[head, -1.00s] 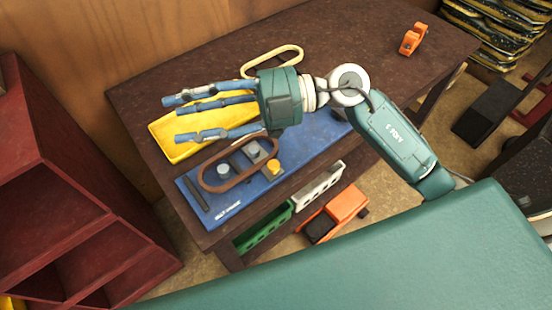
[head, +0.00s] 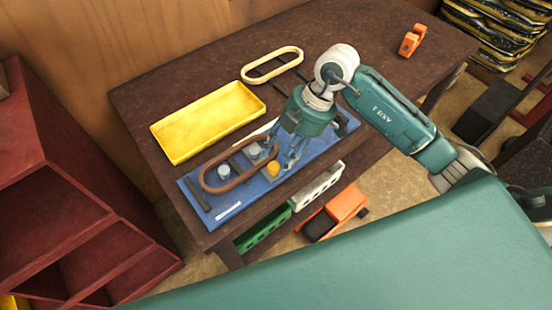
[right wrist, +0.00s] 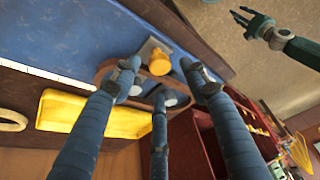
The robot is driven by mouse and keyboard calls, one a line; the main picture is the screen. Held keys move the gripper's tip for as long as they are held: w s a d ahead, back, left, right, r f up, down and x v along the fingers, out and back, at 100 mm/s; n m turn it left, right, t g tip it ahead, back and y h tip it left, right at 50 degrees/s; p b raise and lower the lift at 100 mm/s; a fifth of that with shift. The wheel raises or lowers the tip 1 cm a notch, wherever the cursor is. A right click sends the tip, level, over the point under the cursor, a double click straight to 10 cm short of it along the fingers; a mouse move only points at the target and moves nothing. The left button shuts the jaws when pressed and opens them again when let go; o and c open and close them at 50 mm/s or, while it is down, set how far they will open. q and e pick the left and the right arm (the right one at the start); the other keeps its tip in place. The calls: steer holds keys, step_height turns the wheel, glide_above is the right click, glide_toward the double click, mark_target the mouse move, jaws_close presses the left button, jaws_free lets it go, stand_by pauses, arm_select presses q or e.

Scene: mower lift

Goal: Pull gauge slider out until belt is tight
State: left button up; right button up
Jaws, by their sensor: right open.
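The blue gauge board (head: 230,210) lies on the brown bench. A brown belt (head: 227,186) loops around grey pulleys (head: 223,171) on it, and its tightness is hard to judge. An orange-yellow knob (head: 272,168) stands beside the belt's right end; it also shows in the right wrist view (right wrist: 160,63) next to a grey block (right wrist: 151,47). My right gripper (head: 283,160) points down over the board at the knob, its fingers open around the knob area; contact is unclear. In the right wrist view, my left gripper (right wrist: 252,24) hangs apart at the upper right, its opening unclear.
A yellow tray (head: 160,143) lies behind the board, with a pale belt loop (head: 272,64) farther back. An orange tool (head: 412,40) sits at the bench's far right. Red shelving (head: 70,220) stands left. Green (head: 262,232) and orange (head: 336,211) items are below the bench.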

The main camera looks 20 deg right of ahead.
mark_target(274, 165)
steer(key=shift+x, duration=1.8)
jaws_close()
